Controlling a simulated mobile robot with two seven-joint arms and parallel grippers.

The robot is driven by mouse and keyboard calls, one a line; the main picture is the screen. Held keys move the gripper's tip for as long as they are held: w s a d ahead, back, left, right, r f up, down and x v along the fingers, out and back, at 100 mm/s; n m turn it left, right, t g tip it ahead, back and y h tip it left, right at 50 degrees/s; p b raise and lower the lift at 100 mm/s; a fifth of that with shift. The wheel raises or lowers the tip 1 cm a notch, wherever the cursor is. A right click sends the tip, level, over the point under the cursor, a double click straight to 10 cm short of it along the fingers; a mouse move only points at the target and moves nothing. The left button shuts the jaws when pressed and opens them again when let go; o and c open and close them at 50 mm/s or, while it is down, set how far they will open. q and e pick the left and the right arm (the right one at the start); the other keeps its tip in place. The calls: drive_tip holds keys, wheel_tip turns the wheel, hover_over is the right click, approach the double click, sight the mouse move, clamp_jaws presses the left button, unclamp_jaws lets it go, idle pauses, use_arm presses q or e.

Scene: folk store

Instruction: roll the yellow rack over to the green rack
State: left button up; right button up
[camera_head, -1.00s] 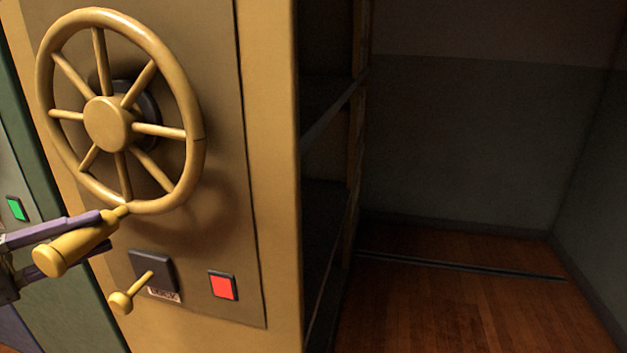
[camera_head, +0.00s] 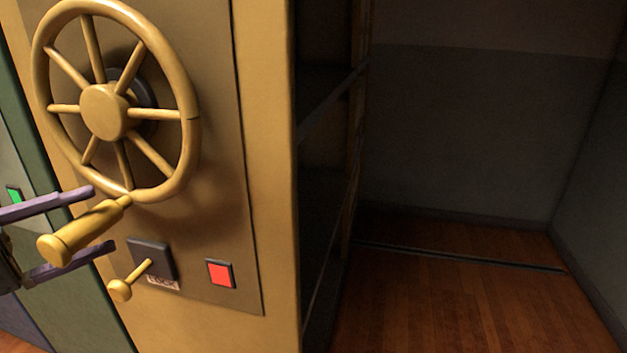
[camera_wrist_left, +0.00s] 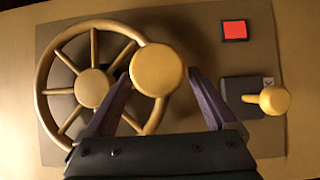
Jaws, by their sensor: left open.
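The yellow rack (camera_head: 268,180) stands close in front of me, with a spoked yellow handwheel (camera_head: 105,112) on its end panel. The wheel's crank handle (camera_head: 85,230) sticks out from the lower rim toward me. My left gripper (camera_head: 103,218) is open, its purple fingers above and below the handle. In the left wrist view the handle's round end (camera_wrist_left: 157,70) sits between the open fingers. The green rack (camera_head: 62,270) stands directly left of the yellow one and is partly cut off. My right gripper is not in view.
Below the wheel are a lock lever (camera_head: 120,290) with a yellow knob and a lit red square (camera_head: 220,273). A green light (camera_head: 14,195) shows on the green rack's panel. Right of the yellow rack is an open aisle with a floor rail (camera_head: 460,257).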

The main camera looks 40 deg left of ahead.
sight(39, 242)
use_arm(q)
drive_tip(key=shift+b+v, duration=0.3)
drive_tip(key=shift+v, duration=2)
drive_tip(key=b+v, duration=0.1)
drive_tip(key=v, duration=0.4)
drive_tip(key=shift+s, duration=0.1)
